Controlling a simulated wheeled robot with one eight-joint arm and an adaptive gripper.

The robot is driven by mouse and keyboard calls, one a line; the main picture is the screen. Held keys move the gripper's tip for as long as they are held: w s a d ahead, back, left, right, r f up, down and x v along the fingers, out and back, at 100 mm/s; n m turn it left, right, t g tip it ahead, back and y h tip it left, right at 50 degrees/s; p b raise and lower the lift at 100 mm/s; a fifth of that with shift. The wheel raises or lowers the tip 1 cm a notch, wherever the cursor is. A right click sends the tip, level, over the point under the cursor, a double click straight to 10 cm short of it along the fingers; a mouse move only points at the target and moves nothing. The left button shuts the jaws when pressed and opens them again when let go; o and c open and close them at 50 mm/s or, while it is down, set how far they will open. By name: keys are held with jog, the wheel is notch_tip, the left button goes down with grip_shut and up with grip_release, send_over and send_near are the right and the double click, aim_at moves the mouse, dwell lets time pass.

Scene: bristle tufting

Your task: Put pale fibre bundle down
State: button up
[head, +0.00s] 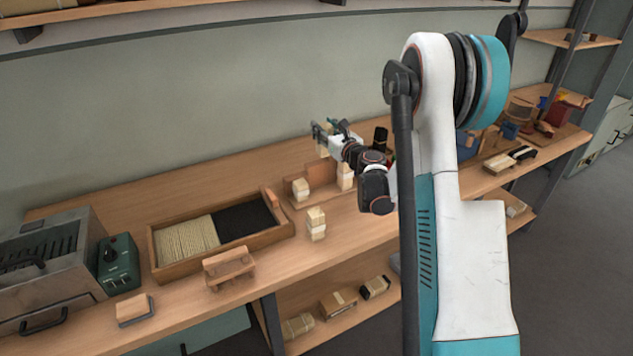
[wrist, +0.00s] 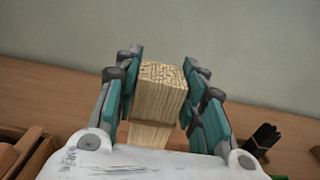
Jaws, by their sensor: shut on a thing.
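The pale fibre bundle (wrist: 160,98) is upright between the fingers of my gripper (wrist: 160,88) in the wrist view, with a tan band around its lower part. Its cut fibre ends face up. In the head view my gripper (head: 328,134) is toward the back of the workbench, near the wall, and a little of the pale bundle (head: 322,150) shows under it. I cannot tell whether the bundle's base touches anything. Other pale bundles stand close by, at the front (head: 316,223), on the left (head: 300,188) and on the right (head: 345,177).
A wooden tray (head: 283,232) with pale and black fibre stands left on the workbench (head: 110,190). A wooden block piece (head: 229,267), a green box (head: 119,263) and a grey machine (head: 50,262) are further left. A black thing (head: 380,138) stands behind my wrist.

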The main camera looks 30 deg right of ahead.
aim_at(319, 167)
notch_tip(319, 167, down, 17)
jog(key=b, duration=0.5)
jog(key=shift+r, duration=0.3)
jog(key=o, duration=1.1)
